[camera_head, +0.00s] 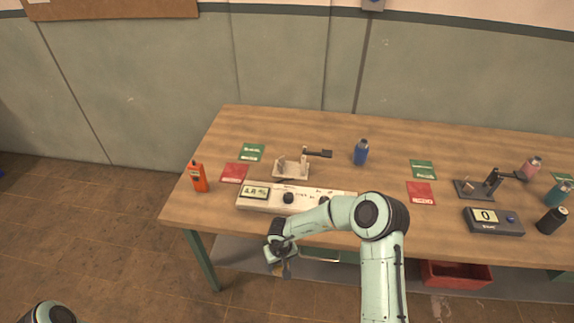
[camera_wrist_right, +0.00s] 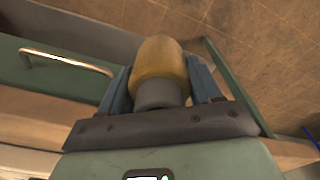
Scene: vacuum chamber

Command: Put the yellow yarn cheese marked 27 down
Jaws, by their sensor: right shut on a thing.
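My right gripper (camera_head: 278,262) is low in front of the table's front edge, left of the picture's middle. In the right wrist view the same gripper (camera_wrist_right: 160,88) is shut on the yellow yarn cheese (camera_wrist_right: 159,60). The cheese is a rounded yellow-brown body with a grey end towards the palm, between the two blue-grey fingers. No number shows on the side I see. In the head view the cheese is mostly hidden by the gripper. My left gripper is out of view.
The wooden table (camera_head: 310,120) carries a white instrument (camera_head: 270,205), a metal stand (camera_head: 291,169), an orange handheld device (camera_head: 199,177), a blue bottle (camera_head: 361,152), red and green cards, and a dark scale (camera_head: 493,222). A red bin (camera_head: 456,274) is on the lower shelf. Clear tabletop lies mid-table.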

